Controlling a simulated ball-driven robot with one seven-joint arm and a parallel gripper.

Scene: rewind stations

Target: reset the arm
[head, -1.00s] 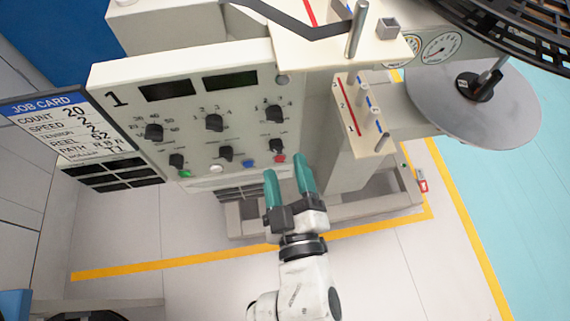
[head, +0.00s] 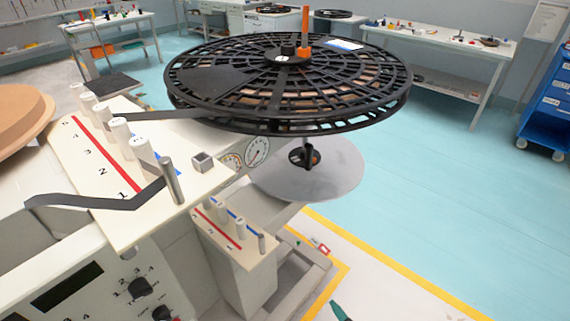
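Only a teal fingertip of my gripper (head: 339,311) shows, at the bottom edge of the head view. The rest of my arm is out of view, and how far apart the fingers are is hidden. The fingertip is apart from the rewind station, in front of the yellow floor line. The station's cream deck (head: 85,150) carries several white rollers, a metal post (head: 171,181) and a numbered red line. A dark strip (head: 95,201) runs to the post area and on towards a large black spoked reel (head: 285,85). An orange peg (head: 305,22) stands on the reel.
A grey disc (head: 325,180) sits below the reel, next to two dial gauges (head: 256,151). The control panel (head: 105,290) is partly cut off at lower left. A lower roller plate (head: 235,232) juts out. The teal floor (head: 450,210) at right is clear. Workbenches (head: 430,42) and a blue cart (head: 546,105) stand behind.

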